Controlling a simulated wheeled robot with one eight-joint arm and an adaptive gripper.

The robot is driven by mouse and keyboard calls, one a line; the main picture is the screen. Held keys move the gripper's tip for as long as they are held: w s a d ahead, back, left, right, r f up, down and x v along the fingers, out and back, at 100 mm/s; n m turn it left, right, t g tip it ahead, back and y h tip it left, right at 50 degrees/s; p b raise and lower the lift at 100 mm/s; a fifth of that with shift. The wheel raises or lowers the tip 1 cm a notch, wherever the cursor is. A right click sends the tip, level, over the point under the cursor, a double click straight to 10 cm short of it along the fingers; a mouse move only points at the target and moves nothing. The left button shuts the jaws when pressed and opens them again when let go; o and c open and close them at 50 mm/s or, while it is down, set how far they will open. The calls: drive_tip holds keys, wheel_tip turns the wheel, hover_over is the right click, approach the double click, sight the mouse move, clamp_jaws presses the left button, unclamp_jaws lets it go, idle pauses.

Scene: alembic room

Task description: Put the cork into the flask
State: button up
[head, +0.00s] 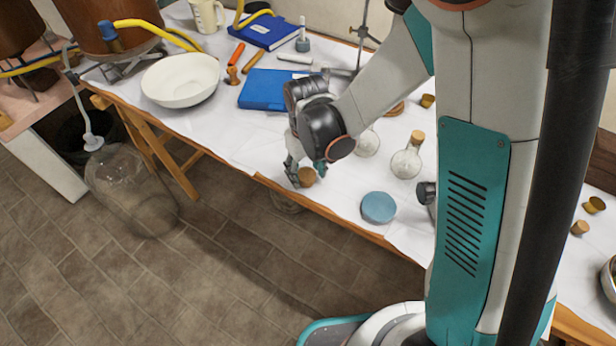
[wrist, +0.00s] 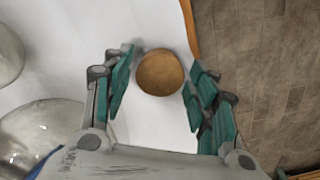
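A round brown cork (head: 307,176) is on the white table near its front edge. In the wrist view the cork (wrist: 160,72) shows as a brown disc between my open fingers, with a small gap on the left and little or none on the right. My gripper (head: 305,172) points down at the cork; its fingers (wrist: 158,85) are spread around it. A round glass flask (head: 366,144) stands behind my gripper, its neck hidden by my arm. Another glass flask (head: 405,164) stands to the right, with a cork stopper (head: 417,137) in its neck.
A blue round lid-like object (head: 378,207) lies right of my gripper near the table edge. Blue books (head: 268,90), a white bowl (head: 181,80) and small tools lie to the left. More corks (head: 594,204) lie at right. A large glass jar (head: 130,192) stands on the floor.

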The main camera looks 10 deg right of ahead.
sight(306, 175)
drive_tip(key=c, duration=0.7)
drive_tip(key=shift+r, duration=0.15)
drive_tip(key=shift+r+p, duration=1.25)
drive_tip(key=shift+r, duration=0.55)
drive_tip(key=shift+s, duration=0.1)
